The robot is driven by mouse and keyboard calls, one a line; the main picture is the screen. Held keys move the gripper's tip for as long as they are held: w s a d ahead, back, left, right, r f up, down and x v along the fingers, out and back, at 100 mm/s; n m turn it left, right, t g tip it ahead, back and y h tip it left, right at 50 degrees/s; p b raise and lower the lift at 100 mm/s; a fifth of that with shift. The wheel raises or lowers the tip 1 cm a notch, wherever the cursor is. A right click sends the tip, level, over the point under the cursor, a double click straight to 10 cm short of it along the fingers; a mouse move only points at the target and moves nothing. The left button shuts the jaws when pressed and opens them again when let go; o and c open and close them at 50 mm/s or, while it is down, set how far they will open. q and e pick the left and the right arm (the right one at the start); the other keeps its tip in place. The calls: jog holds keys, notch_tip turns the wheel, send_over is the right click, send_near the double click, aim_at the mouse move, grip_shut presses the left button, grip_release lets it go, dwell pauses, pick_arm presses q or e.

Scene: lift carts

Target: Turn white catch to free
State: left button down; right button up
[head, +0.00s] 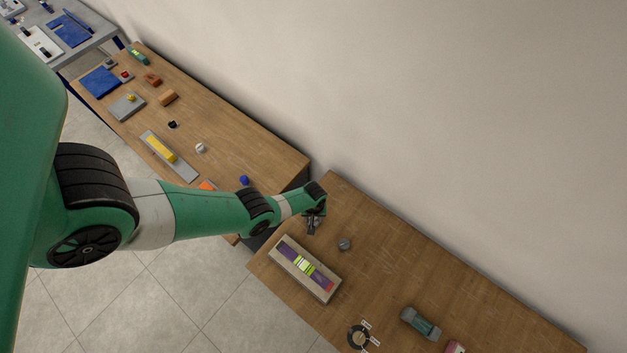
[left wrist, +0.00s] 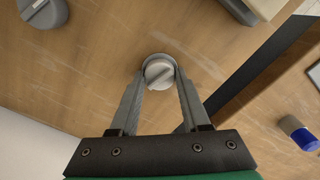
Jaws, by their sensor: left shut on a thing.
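The white catch (left wrist: 159,72) is a small round, pale grey-white knob with a raised diagonal bar across its face. It sits on the wooden table top. My left gripper (left wrist: 160,85) has its fingertips closed on the knob's two sides, as the left wrist view shows. In the head view my left gripper (head: 315,222) is low over the near-left part of the right-hand table and mostly hides the catch. I cannot read any marking for its free position. My right gripper is in neither view.
A darker grey knob (head: 344,244) stands close by on the same table. A long box with coloured bands (head: 304,268) lies nearer the front edge. A dial with white labels (head: 358,338) and a green-grey object (head: 420,323) are farther right. A dark gap separates the two tables.

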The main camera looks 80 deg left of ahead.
pick_arm(q)
jog(key=m, duration=0.7)
jog(key=shift+w, duration=0.1)
jog(key=m, duration=0.3)
jog(key=shift+d+m, duration=0.1)
jog(key=shift+m, duration=2)
jog(key=shift+c, duration=1.9)
grip_release()
